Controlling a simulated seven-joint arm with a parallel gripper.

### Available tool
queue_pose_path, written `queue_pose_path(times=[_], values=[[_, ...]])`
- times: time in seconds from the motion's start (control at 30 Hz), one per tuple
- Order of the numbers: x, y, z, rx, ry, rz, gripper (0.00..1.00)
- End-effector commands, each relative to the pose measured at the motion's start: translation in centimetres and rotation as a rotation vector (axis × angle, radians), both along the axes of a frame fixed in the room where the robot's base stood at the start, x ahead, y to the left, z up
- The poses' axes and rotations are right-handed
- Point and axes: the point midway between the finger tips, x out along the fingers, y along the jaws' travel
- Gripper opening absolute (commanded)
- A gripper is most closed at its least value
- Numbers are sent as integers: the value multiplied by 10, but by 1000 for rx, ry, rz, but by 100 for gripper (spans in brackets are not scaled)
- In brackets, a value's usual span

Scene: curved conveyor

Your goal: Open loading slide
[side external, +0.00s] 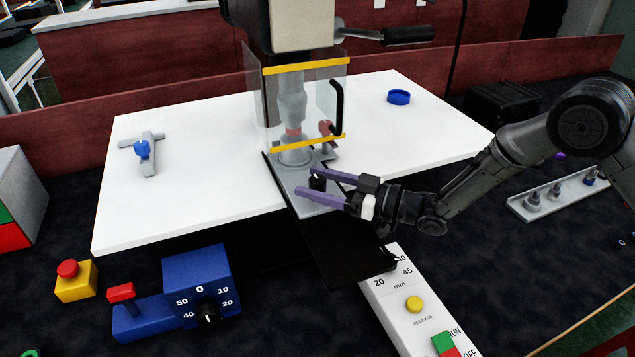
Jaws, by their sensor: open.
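The loading slide is a grey plate (318,198) on a black track (345,246) that runs from under the clear guard towards the front edge of the white table. A small black knob (318,183) stands upright on the grey plate. My gripper (304,182) is open, with its two purple fingers reaching left on either side of the knob. I cannot tell whether a finger touches it. A clear guard (338,85) with yellow bars and a black handle stands behind, around a grey vertical spindle (291,100).
The white table (190,190) is mostly bare, with a grey cross-shaped piece (148,150) at left and a blue ring (399,97) at back right. In front are a blue dial box (200,280), an emergency button (75,280) and a white control panel (405,290). A tool rack (560,192) lies right.

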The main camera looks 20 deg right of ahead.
Motion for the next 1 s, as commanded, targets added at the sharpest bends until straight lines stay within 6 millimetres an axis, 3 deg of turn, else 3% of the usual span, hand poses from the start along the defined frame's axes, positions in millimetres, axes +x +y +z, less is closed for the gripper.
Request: queue_pose_path(times=[0.13, 0.5, 1.0], values=[[0, 0, 0, 0, 0, 0, 68], [0, 0, 0, 0, 0, 0, 1], [0, -1, 0, 0, 0, 0, 0]])
